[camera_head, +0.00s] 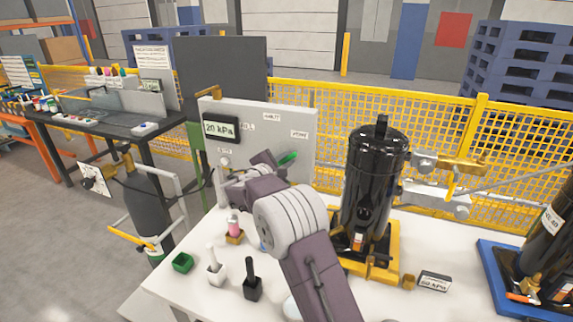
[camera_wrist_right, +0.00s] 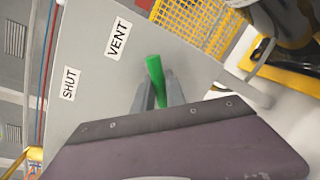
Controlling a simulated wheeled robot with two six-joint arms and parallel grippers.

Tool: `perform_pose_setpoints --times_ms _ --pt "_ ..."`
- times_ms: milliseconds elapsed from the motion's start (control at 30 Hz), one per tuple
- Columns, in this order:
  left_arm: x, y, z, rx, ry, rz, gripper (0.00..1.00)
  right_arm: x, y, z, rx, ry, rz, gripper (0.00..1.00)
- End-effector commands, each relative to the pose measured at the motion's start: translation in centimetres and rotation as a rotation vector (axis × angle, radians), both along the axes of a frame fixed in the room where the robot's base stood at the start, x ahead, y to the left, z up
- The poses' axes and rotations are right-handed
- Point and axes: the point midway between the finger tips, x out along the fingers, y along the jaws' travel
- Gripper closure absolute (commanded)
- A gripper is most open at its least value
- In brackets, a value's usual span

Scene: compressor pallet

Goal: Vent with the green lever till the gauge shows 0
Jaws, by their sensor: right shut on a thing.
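The green lever (camera_head: 287,159) sticks out from the pale panel (camera_head: 306,118). In the right wrist view, the green lever (camera_wrist_right: 155,72) sits between the two fingers of my right gripper (camera_wrist_right: 158,95), which is shut on it. The lever lies nearer the VENT label (camera_wrist_right: 118,38) than the SHUT label (camera_wrist_right: 70,84). The gauge display (camera_head: 220,128) on the panel's left reads 20 kPa. My right arm covers the lower part of the panel in the head view. My left gripper is not in view.
A black compressor (camera_head: 375,180) stands on a yellow base (camera_head: 388,262) right of my arm. A sign (camera_head: 434,282) reading 50 kPa or similar lies at the front right. Small holders, including a green box (camera_head: 183,262), stand on the white table. A dark gas cylinder (camera_head: 148,205) stands to the left.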

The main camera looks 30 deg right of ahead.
Motion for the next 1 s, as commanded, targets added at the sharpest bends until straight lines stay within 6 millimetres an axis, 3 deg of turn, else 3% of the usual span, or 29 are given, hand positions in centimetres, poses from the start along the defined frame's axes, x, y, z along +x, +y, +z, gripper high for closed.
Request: perform_pose_setpoints --times_ms 367,400,467,800,1000 --pt "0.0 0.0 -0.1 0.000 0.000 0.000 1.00 0.0 0.0 0.0 0.003 -0.003 -0.003 1.00" --pt "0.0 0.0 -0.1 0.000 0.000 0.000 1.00 0.0 0.0 0.0 0.003 -0.003 -0.003 0.79" --pt "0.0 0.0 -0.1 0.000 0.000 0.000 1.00 0.0 0.0 0.0 0.002 -0.003 -0.002 0.62" --pt "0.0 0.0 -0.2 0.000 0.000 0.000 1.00 -0.2 0.3 0.0 0.002 -0.002 0.000 0.62" --pt "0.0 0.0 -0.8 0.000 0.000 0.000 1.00 -2.2 3.6 0.5 0.002 -0.004 0.004 0.62"
